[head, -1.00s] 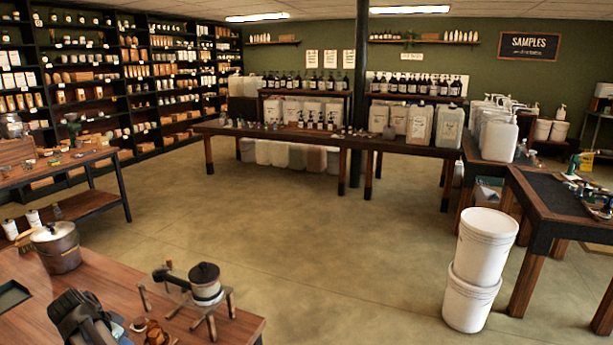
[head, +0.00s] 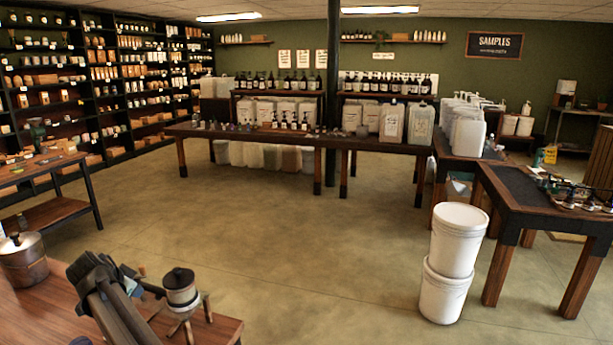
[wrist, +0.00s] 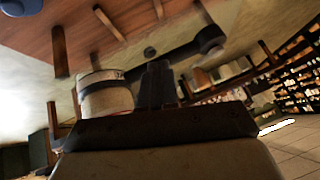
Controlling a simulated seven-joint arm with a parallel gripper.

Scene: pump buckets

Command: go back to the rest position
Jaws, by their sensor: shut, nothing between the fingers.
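My gripper (head: 92,268) is at the lower left of the head view, above the near wooden table (head: 225,328). In the wrist view my gripper (wrist: 158,72) has its dark fingers together, with nothing held between them. A small pale pot with a dark lid and a dark handle (head: 182,294) stands on a small stand just right of the gripper in the head view. The pot also shows in the wrist view (wrist: 105,100), left of the fingers and apart from them. My arm hides part of the tabletop.
A lidded metal pot (head: 24,268) stands left of my gripper. Two stacked white buckets (head: 458,240) stand on the floor at right, beside a dark-topped table (head: 530,196). Tables with bottles and jugs line the back. The middle floor is clear.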

